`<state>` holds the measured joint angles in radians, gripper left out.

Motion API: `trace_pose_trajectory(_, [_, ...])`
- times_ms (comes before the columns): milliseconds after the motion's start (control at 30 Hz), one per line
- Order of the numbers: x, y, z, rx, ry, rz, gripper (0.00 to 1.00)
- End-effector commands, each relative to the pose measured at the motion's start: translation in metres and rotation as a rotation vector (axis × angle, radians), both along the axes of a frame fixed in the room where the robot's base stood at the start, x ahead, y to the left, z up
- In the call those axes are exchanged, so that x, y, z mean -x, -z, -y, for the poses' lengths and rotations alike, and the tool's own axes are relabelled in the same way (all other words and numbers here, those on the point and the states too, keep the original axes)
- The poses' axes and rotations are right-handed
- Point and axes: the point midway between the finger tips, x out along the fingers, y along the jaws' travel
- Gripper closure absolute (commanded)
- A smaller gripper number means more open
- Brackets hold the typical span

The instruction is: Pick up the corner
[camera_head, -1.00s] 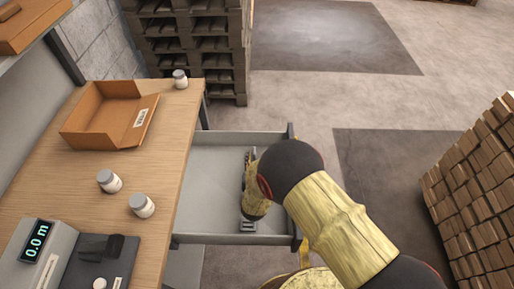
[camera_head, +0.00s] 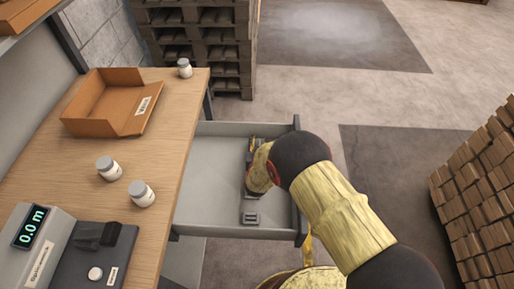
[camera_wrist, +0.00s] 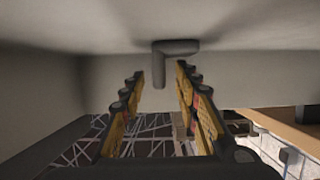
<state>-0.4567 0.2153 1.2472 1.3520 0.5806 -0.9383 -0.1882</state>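A grey L-shaped corner (camera_wrist: 165,55) lies against a pale surface at the upper middle of the wrist view. My gripper (camera_wrist: 161,72) is open, with one yellow-and-black finger on each side of the corner's lower leg. Nothing shows between the fingers as held, and I cannot tell how far the fingertips are from the corner. In the head view my gripper (camera_head: 257,168) is inside the open grey drawer (camera_head: 205,190), and my arm partly hides the drawer's right side. A small grey slotted piece (camera_head: 251,218) lies in the drawer's near right part.
The drawer's right wall (camera_head: 299,175) is close to my arm. On the wooden table (camera_head: 150,110) stand an orange box (camera_head: 105,122), several white jars and a grey device (camera_head: 35,245) reading 0.0 m. Pallets (camera_head: 205,45) and a brown stack (camera_head: 480,185) stand beyond.

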Motion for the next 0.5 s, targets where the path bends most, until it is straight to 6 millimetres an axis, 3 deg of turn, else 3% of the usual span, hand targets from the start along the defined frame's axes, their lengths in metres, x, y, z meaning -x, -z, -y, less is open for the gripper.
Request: trace_pose_trajectory(500, [0.0002,0.0000,0.0000,0.000,0.000,0.000,0.99])
